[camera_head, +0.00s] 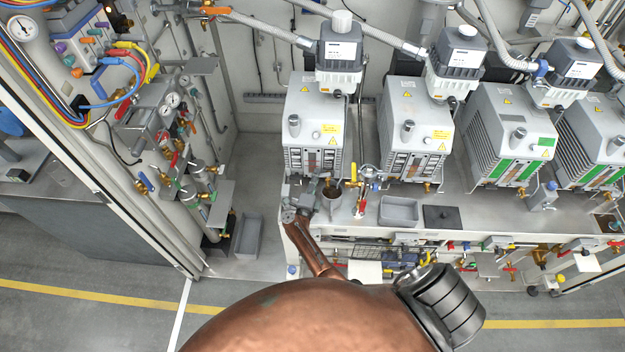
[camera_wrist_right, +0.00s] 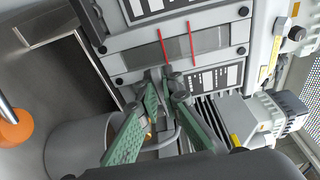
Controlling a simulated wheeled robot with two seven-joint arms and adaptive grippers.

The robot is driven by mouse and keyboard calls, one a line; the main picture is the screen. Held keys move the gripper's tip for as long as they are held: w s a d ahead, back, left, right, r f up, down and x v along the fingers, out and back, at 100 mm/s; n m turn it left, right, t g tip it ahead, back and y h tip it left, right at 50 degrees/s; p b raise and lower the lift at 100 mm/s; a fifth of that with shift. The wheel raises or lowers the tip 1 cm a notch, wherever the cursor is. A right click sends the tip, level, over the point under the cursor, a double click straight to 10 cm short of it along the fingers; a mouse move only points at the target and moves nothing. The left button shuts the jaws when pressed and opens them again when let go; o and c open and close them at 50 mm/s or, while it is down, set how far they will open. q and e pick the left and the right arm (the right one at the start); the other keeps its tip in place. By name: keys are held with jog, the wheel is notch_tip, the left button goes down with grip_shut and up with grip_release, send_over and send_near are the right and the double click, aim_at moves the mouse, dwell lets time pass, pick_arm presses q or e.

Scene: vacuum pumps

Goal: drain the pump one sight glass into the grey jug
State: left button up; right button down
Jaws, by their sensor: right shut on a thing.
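Pump one is the leftmost grey pump (camera_head: 314,128), with dark panels on its front. In the right wrist view its sight glass (camera_wrist_right: 208,42) is a dull strip with two red marks. My right gripper (camera_head: 304,193) is at the pump's lower front. In the wrist view the green fingers of my right gripper (camera_wrist_right: 166,82) meet just below the sight glass, shut on a small dark fitting that they mostly hide. My left gripper is not in view.
More pumps (camera_head: 417,125) stand in a row to the right. A grey tray (camera_head: 399,211) and a dark pad (camera_head: 441,217) lie on the bench in front of them. Pipes and valves crowd the left wall.

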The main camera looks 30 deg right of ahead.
jog(key=shift+w+d+f+m+g+h+b, duration=0.1)
jog(key=shift+f+m+g+h+b, duration=0.05)
jog(key=shift+m+g+h+b, duration=0.2)
jog(key=shift+g, duration=0.25)
jog(key=c, duration=2.1)
grip_release()
jog(key=shift+w+d, duration=0.1)
